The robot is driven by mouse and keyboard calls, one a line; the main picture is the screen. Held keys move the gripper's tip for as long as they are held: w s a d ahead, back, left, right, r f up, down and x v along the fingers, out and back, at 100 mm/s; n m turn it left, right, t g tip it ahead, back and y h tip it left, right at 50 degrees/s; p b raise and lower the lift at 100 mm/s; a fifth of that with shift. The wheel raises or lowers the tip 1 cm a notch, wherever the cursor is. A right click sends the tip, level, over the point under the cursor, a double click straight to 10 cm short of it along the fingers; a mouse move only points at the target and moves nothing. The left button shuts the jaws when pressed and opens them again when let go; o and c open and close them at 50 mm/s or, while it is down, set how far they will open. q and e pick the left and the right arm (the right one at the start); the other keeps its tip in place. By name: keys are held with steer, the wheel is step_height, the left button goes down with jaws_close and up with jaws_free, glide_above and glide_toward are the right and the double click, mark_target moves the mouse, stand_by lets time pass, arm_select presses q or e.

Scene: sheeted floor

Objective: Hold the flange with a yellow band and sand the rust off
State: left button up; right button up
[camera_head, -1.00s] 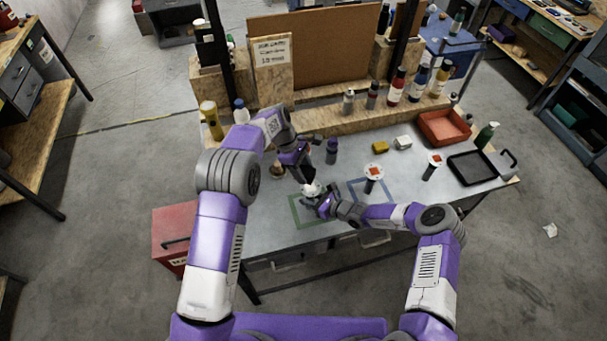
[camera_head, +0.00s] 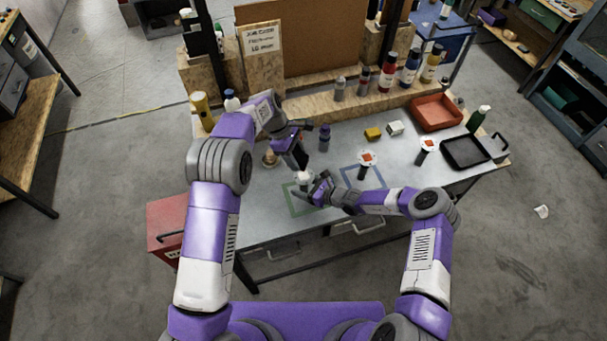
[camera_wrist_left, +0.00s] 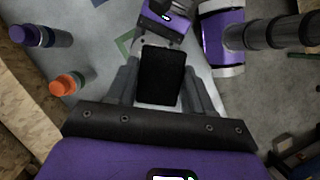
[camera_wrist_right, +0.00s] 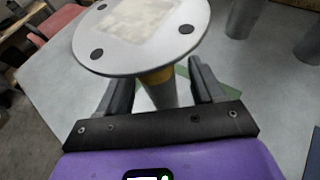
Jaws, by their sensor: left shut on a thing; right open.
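The flange with a yellow band (camera_wrist_right: 157,76) stands in the green-outlined square, its white disc (camera_wrist_right: 135,30) on top. The disc has dark bolt holes and a pale beige patch, with no orange visible on it. In the head view the flange (camera_head: 303,177) is small beside my right gripper (camera_head: 312,188). In the right wrist view my right gripper (camera_wrist_right: 160,88) is open, its fingers on either side of the stem with gaps. My left gripper (camera_head: 300,160) is shut on a black block (camera_wrist_left: 162,75), held above and apart from the flange.
Two flanges with orange patches stand to the right, one (camera_head: 367,158) by the blue-outlined square (camera_head: 362,178), one (camera_head: 427,143) farther right. A yellow block (camera_head: 373,134), white block (camera_head: 395,128), red tray (camera_head: 436,112), black tray (camera_head: 465,151) and bottles stand behind or right. A dark purple-capped bottle (camera_head: 324,137) stands near my left gripper.

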steer(key=v, duration=1.2)
steer(key=shift+s, duration=0.1)
